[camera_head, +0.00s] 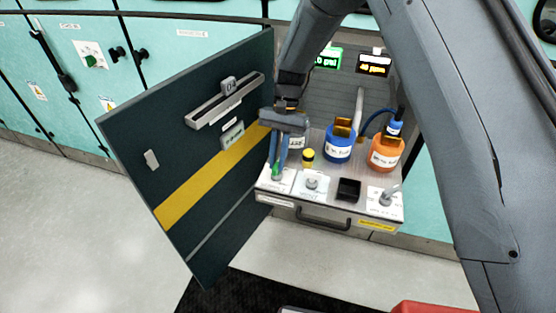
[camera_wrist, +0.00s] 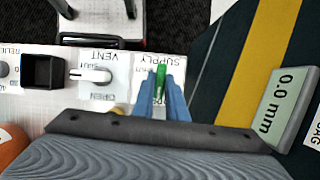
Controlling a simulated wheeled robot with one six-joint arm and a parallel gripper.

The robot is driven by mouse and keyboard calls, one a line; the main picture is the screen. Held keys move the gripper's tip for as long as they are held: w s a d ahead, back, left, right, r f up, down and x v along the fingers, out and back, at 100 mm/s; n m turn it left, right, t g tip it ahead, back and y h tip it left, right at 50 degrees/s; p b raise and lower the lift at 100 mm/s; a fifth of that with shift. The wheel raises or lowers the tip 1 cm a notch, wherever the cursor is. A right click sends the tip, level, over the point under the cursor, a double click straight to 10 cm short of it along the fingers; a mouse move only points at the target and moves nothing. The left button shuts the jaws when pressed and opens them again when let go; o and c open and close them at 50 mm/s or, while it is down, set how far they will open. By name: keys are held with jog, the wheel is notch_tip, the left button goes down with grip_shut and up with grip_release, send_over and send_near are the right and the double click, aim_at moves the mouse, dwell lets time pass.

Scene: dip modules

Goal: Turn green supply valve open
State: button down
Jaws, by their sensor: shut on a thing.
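The green supply valve handle (camera_head: 276,173) stands at the left end of the cabinet's pull-out shelf. In the wrist view the green handle (camera_wrist: 160,82) sits between my two blue fingers, on the white plate (camera_wrist: 147,64) marked SUPPLY. My gripper (camera_head: 279,160) reaches down over it and is shut on the handle; it also shows in the wrist view (camera_wrist: 161,92). The fingers cover part of the handle's sides and the plate's lettering, so the OPEN mark there is hard to read.
Behind stand a yellow-black knob (camera_head: 308,157), a blue container (camera_head: 338,149) and an orange container (camera_head: 385,154). The open dark door (camera_head: 190,160) stands close on the left.

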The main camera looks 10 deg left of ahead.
jog(key=shift+n, duration=0.4)
jog(key=c, duration=1.8)
grip_release()
jog(key=shift+o, duration=0.2)
jog(key=b+v, duration=0.1)
jog(key=v, duration=0.7)
jog(key=shift+a+b, duration=0.2)
jog(key=shift+b, duration=0.15)
jog(key=shift+d, duration=0.1)
